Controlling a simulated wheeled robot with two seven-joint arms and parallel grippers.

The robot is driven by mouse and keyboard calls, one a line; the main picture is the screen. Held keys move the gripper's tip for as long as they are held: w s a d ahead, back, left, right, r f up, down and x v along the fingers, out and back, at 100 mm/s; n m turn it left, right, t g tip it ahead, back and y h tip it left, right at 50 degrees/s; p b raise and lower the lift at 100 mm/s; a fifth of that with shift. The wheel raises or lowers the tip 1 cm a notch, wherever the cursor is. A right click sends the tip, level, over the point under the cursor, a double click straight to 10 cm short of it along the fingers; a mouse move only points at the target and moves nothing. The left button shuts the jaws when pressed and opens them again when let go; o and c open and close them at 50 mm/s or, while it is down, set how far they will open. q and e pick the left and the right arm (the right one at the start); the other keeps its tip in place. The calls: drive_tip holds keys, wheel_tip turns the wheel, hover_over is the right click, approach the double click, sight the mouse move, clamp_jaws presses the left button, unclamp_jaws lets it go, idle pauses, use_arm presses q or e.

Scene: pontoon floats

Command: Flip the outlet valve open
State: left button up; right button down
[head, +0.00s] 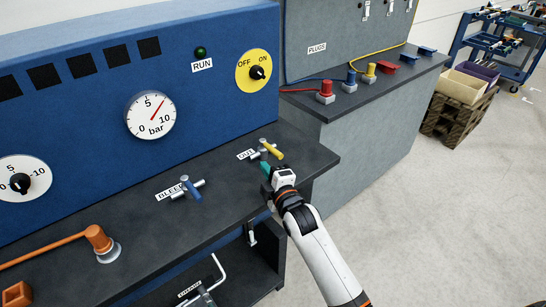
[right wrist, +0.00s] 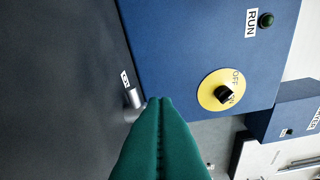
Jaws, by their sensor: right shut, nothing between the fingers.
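The outlet valve is a small silver pipe with a yellow lever (head: 273,151), beside the OUT label (head: 246,154) near the right end of the dark bench. The lever appears to lie across the pipe. My right gripper (head: 266,169) is shut and empty, its teal fingertips just in front of the valve; I cannot tell whether they touch it. In the right wrist view, the shut fingers (right wrist: 160,101) point toward the blue panel. A silver pipe end (right wrist: 132,97) shows beside their tips, and the lever is hidden there. My left gripper is not in view.
A bleed valve with a blue lever (head: 190,188) stands left of the outlet valve. An orange pump handle (head: 97,238) is farther left. The blue panel (head: 210,105) rises behind, with a gauge (head: 151,115) and yellow switch (head: 257,71). Open floor lies right.

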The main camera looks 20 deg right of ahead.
sight(271, 149)
drive_tip(key=w, duration=0.3)
drive_tip(key=shift+w+a, duration=0.25)
drive_tip(key=shift+w, duration=0.05)
drive_tip(key=d, duration=0.1)
drive_tip(key=p, duration=0.1)
drive_tip(key=d, duration=0.1)
drive_tip(key=shift+w+d+f, duration=0.3)
drive_tip(key=shift+d, duration=0.05)
drive_tip(key=shift+w+d+f, duration=0.1)
drive_tip(key=shift+d+f, duration=0.05)
drive_tip(key=shift+d, duration=0.5)
drive_tip(key=shift+a, duration=0.1)
